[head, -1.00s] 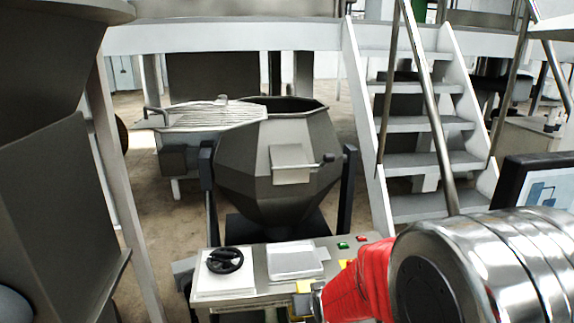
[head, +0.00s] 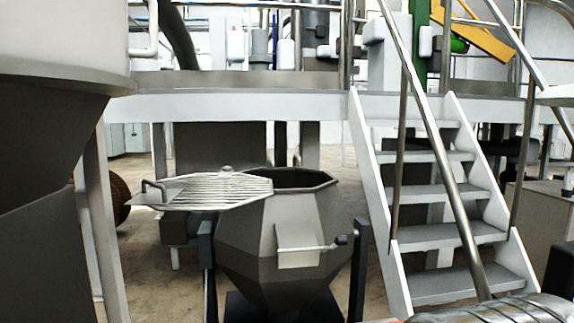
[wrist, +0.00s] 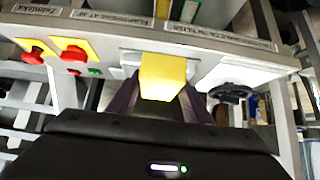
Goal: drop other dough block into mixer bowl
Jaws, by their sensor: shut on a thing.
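A slatted metal lid (head: 215,190) lies swung to the left of the opening, leaving the right part uncovered. In the head view only a piece of my arm shows at the bottom right; the gripper and block are out of that view. How far the block is from the bowl cannot be told.
Metal stairs (head: 435,200) with handrails stand right of the bowl, below a white platform edge (head: 250,107). A large hopper (head: 50,130) fills the left.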

